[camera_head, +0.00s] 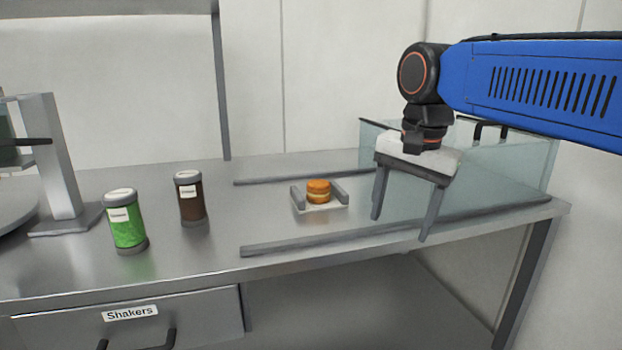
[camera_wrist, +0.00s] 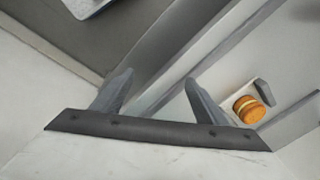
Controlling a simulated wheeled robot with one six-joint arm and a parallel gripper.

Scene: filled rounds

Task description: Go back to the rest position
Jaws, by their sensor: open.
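My gripper (camera_head: 400,228) hangs from the blue arm on the right of the head view, fingers pointing down and apart. It is open with nothing between the fingers. It is above the right part of the steel counter, to the right of a small tray. The fingers also show in the wrist view (camera_wrist: 157,92), with empty space between them. The arm comes in from the right edge of the head view.
An orange round filled item (camera_head: 318,191) sits in a small white tray (camera_head: 322,208) between two grey rails; it also shows in the wrist view (camera_wrist: 249,109). A green shaker (camera_head: 126,228) and a brown shaker (camera_head: 191,205) stand left. A glass-walled box (camera_head: 508,160) is behind my gripper.

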